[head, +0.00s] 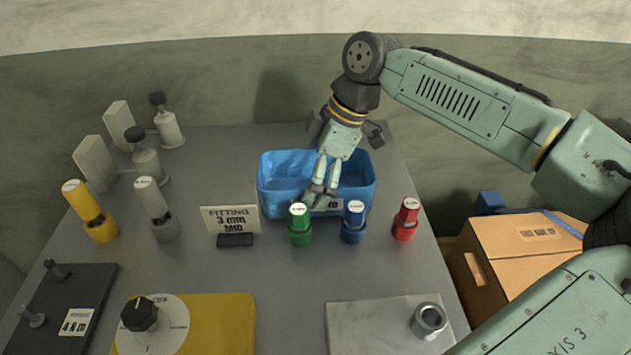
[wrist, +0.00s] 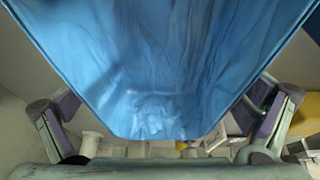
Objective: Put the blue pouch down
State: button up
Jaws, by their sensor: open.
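The blue pouch (head: 275,190) looks like an open-topped blue tub and stands upright on the grey table, behind the row of coloured bottles. My gripper (head: 322,193) points down over it, with its fingers in front of the pouch's opening and near wall. In the wrist view the blue pouch (wrist: 160,75) fills the upper middle, between my two spread fingers. My gripper is open. Whether a finger touches the pouch I cannot tell. Part of the pouch's near side and its label are hidden by my fingers and the bottles.
Green (head: 300,225), blue (head: 354,222) and red (head: 405,218) bottles stand close in front. A "FITTING 3 mm" sign (head: 231,219) is at front left. A cardboard box (head: 520,250) is at right.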

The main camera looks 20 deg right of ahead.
jog(key=shift+w+a+f, duration=0.1)
jog(key=shift+a+f, duration=0.2)
jog(key=shift+f, duration=0.35)
jog(key=shift+c, duration=0.4)
jog(key=c, duration=0.7)
jog(key=shift+o, duration=0.2)
jog(key=shift+r, duration=0.15)
